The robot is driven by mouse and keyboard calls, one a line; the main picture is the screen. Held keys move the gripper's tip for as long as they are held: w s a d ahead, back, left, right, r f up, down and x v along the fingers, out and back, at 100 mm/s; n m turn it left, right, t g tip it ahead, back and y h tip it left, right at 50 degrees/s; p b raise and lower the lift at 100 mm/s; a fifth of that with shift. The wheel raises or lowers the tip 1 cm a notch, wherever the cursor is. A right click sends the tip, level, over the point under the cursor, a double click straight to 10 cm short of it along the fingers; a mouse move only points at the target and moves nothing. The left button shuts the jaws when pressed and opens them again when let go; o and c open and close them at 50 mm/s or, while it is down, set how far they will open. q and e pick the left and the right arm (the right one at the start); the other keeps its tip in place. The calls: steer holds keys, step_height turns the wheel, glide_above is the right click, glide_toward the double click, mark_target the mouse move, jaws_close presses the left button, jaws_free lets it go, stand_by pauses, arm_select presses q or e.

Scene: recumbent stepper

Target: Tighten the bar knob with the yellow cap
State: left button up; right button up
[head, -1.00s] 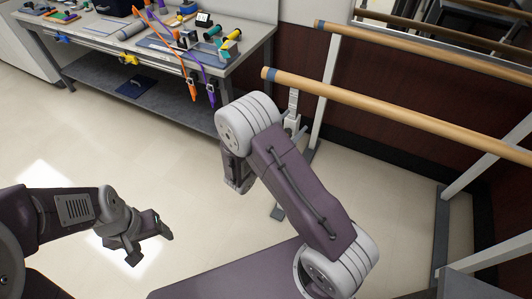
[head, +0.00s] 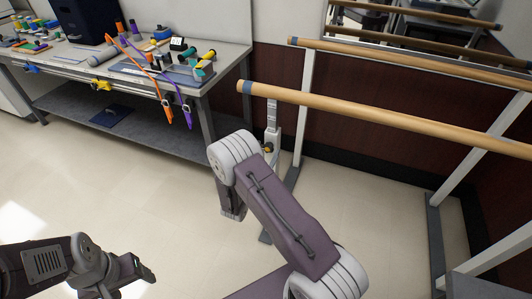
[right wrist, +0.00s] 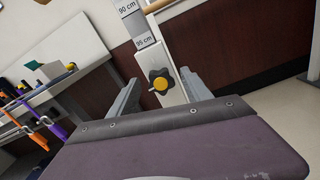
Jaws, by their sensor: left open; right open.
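The bar knob is a black lobed knob with a yellow cap (right wrist: 160,83), on the pale upright post (right wrist: 172,62) below a scale marked 90 cm and 95 cm. In the head view the knob (head: 268,147) is small, just above my right arm's upper joint. In the right wrist view my right gripper (right wrist: 160,76) is open, with one grey finger on each side of the knob in the picture; I cannot tell whether they touch it. The head view does not clearly show its fingers. My left gripper (head: 131,282) is open and empty at the lower left, far from the knob.
The near wooden bar (head: 390,119) runs right from the post, with a second bar (head: 400,60) behind it. A workbench (head: 205,84) with straps and tools stands at the left. The floor (head: 120,180) between bench and arms is clear.

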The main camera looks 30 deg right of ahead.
jaws_close()
steer(key=shift+m, duration=0.3)
steer(key=m+b, duration=0.2)
steer(key=m, duration=0.1)
steer(key=shift+d+f+m+b, duration=0.1)
steer(key=shift+f+m+b, duration=0.1)
steer(key=shift+m+b, duration=0.1)
steer(key=m+b, duration=0.2)
steer(key=shift+f+m, duration=0.1)
steer(key=shift+m, duration=0.3)
steer(key=m+b, duration=0.3)
steer(key=b, duration=0.2)
steer(key=m+b, duration=0.4)
steer(key=b, duration=0.1)
steer(key=m+b, duration=0.3)
steer(key=b, duration=0.2)
steer(key=shift+s+f+m, duration=0.15)
steer(key=shift+f+m, duration=0.15)
steer(key=shift+m, duration=0.1)
steer(key=shift+r+m+b, duration=0.25)
steer(key=shift+m+b, duration=0.45)
steer(key=shift+b, duration=0.7)
